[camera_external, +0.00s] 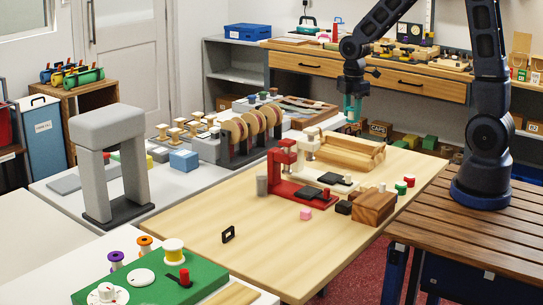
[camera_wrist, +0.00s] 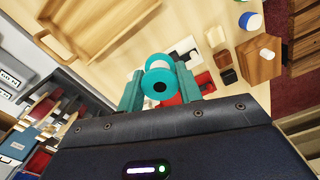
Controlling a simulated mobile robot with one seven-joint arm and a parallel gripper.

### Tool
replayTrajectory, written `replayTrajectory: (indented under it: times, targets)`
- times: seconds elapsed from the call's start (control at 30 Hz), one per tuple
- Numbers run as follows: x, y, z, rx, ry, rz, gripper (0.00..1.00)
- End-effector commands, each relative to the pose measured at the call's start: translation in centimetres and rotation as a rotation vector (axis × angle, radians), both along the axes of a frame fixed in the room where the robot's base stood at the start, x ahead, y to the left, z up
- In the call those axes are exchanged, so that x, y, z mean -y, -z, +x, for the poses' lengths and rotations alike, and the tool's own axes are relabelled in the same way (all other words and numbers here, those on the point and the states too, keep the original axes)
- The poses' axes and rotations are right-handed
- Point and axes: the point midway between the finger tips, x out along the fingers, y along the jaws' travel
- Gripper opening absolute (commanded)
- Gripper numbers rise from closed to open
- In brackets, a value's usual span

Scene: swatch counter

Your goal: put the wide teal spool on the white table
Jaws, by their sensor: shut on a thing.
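My gripper (camera_external: 352,112) is raised in the air near the far end of the pale wooden table. In the wrist view my gripper (camera_wrist: 159,88) has its teal fingers closed on the wide teal spool (camera_wrist: 157,62), which has a pale band between its flanges. In the external view the spool cannot be told apart from the teal fingers. A white table (camera_external: 60,208) lies left of the wooden table, and another white surface (camera_external: 35,268) is at the front left.
A wooden tray (camera_external: 350,153), red stand (camera_external: 290,192) and wooden block (camera_external: 373,206) are on the wooden table (camera_external: 190,225). A tall grey arch (camera_external: 106,125), blue box (camera_external: 183,160) and disc rack (camera_external: 250,140) crowd the white table. A green board (camera_external: 205,275) with spools lies in front.

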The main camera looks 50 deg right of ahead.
Motion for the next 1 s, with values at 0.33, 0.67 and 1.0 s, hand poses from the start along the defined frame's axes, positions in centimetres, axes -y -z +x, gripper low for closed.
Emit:
replayTrajectory:
  times: [0.33,0.67,1.0]
  targets:
    - [0.9,3.5,8.2,-0.005,0.482,0.003,0.1]
    - [2.0,7.9,15.2,-0.005,0.935,0.0,0.1]
    - [2.8,10.8,18.9,-0.002,1.198,-0.003,0.1]
